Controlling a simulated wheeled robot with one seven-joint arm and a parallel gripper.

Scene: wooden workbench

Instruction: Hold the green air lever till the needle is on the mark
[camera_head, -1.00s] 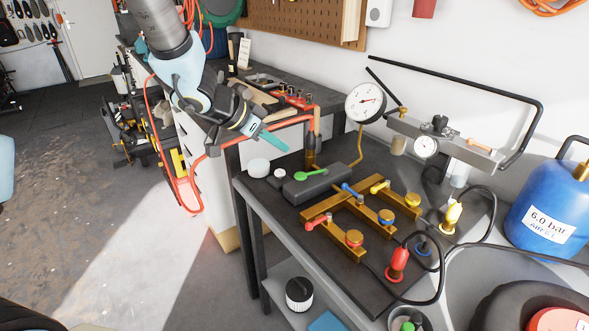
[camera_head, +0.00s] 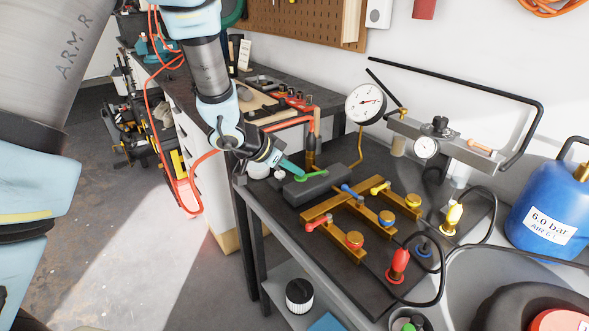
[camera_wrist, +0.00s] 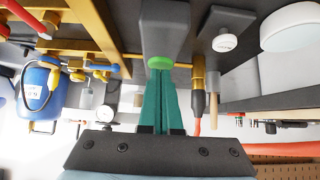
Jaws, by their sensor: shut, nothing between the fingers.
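The green air lever (camera_head: 312,176) lies on the grey block (camera_head: 322,187) at the back left of the bench. Its round green end also shows in the wrist view (camera_wrist: 160,62), at the tips of my fingers. My gripper (camera_head: 299,174), with teal fingers, is shut and empty, its tips at the lever's left end. I cannot tell whether they touch it. The round white gauge (camera_head: 366,104) stands behind the block and has a red needle. The needle's exact reading and the mark are too small to read.
Brass bars (camera_head: 345,205) with red, blue and yellow levers are right of the block. White round caps (camera_head: 257,168) and a dark bottle-like tool stand close by the gripper. A blue tank (camera_head: 545,215) is at the right.

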